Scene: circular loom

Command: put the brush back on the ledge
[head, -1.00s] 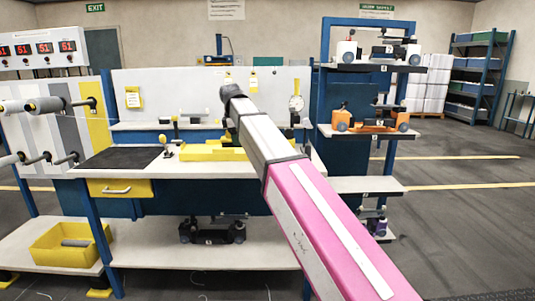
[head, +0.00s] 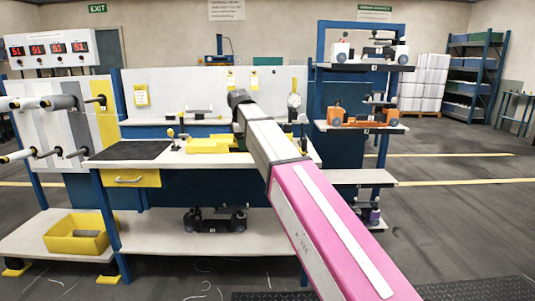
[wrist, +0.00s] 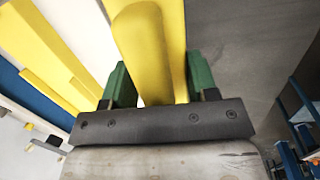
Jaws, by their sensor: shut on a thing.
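In the wrist view my gripper (wrist: 160,85) has green fingers shut on a rounded yellow piece, which I take to be the brush (wrist: 145,40). A pale raised ledge (head: 150,122) runs along the back of the workbench (head: 185,165), partly hidden by my arm. I cannot tell how far the brush is from it.
A yellow fixture (head: 205,146) and a dark mat (head: 132,151) lie on the bench. A blue shelf rack (head: 345,178) stands to the right with several wheeled units. A yellow bin (head: 75,235) sits on the low left shelf. Open floor (head: 460,220) lies on the right.

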